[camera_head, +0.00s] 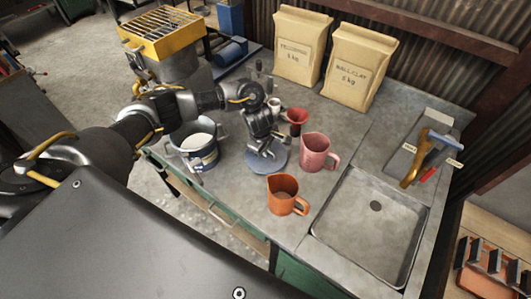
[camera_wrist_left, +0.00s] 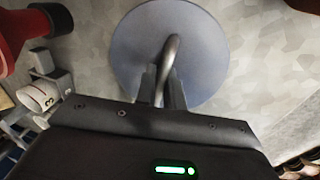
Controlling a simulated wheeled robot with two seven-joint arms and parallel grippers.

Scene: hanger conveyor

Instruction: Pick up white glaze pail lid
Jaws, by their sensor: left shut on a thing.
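The pail lid (camera_head: 277,163) is a round blue-grey disc at the worktop's front, left of the pink jug. The wrist view shows the disc (camera_wrist_left: 205,60) with a curved metal handle (camera_wrist_left: 170,50) at its middle. My left gripper (camera_head: 263,150) is above the lid, its fingers shut on the handle; it also shows in the wrist view (camera_wrist_left: 163,88). The lid looks level, on or just over the worktop; I cannot tell which. My right gripper is not in view.
A pink jug (camera_head: 315,152) and an orange jug (camera_head: 284,196) stand close to the lid. A red funnel (camera_head: 296,117) is behind it. A sink (camera_head: 370,230) is at the right. Two paper sacks (camera_head: 352,66) stand at the back wall.

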